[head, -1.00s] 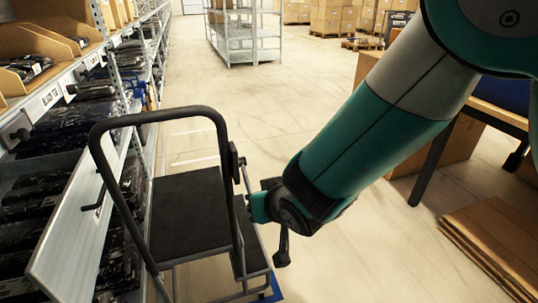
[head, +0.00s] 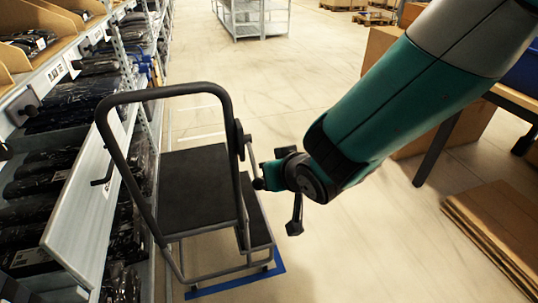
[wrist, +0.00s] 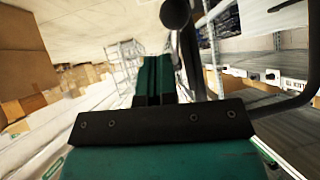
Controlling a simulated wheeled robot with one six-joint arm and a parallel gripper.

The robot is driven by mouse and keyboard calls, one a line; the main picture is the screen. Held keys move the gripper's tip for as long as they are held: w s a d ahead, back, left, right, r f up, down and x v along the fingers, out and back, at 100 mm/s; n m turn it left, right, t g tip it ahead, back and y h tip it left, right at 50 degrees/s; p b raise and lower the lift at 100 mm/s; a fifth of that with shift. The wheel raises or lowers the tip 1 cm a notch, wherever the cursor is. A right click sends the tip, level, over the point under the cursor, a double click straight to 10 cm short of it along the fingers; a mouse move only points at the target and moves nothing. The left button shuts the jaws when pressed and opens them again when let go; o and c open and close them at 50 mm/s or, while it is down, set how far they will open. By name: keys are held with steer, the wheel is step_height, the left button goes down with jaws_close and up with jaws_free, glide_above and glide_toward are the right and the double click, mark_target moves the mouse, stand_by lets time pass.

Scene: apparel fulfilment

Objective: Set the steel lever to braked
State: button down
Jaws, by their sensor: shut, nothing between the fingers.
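The steel lever (head: 250,158) is a thin grey rod on the right side of the black step unit (head: 195,188). It runs steeply down from a dark pivot by the handrail to a black knob (head: 258,184). My gripper (head: 266,176) is close beside the knob, to its right; I cannot tell whether they touch. In the wrist view, my gripper's green fingers (wrist: 153,75) are shut together and empty. A dark round knob (wrist: 175,13) shows above and slightly right of them. The lever's marked positions cannot be read.
The step unit's black handrail (head: 165,91) arches up on the left. Shelving with dark wrapped packs (head: 48,160) stands close along the left. Blue tape (head: 235,284) marks the floor under the unit. Flat cardboard (head: 495,230) lies at right. The central floor is clear.

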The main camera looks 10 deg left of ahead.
steer(key=v, duration=1)
steer(key=shift+s+d, duration=0.15)
steer(key=shift+d, duration=0.15)
steer(key=shift+r, duration=0.1)
steer(key=s+d+r+n+g+h, duration=0.1)
steer(key=s+d+r+g, duration=0.3)
steer(key=s+d, duration=0.3)
steer(key=s+d+r+g+h, duration=0.1)
steer(key=s+d+r+g, duration=0.3)
steer(key=s+d, duration=0.25)
step_height(320, 180, up, 17)
steer(key=d+p, duration=0.1)
steer(key=p, duration=1.5)
steer(key=shift+s, duration=0.25)
